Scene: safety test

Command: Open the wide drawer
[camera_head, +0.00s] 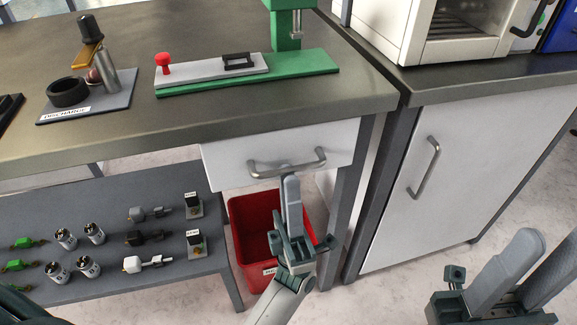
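The wide drawer (230,160) has a white front and sits under the right end of the dark workbench top. Its front lies close under the bench edge, and no inside of it shows. A grey metal bar handle (318,164) runs across the front. My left gripper (290,182) reaches up from below, its fingertips at the middle of the handle. Its fingers overlap from this angle, so their gap and any grip on the bar cannot be told. My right gripper (530,248) is at the lower right, fingers apart and empty, away from the drawer.
A red bin (253,213) stands under the drawer, behind my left gripper. A lower shelf (105,210) holds several small parts. A white cabinet (470,155) with a vertical handle (425,168) stands right. The bench top carries a green-based press (310,67) and a discharge stand (110,103).

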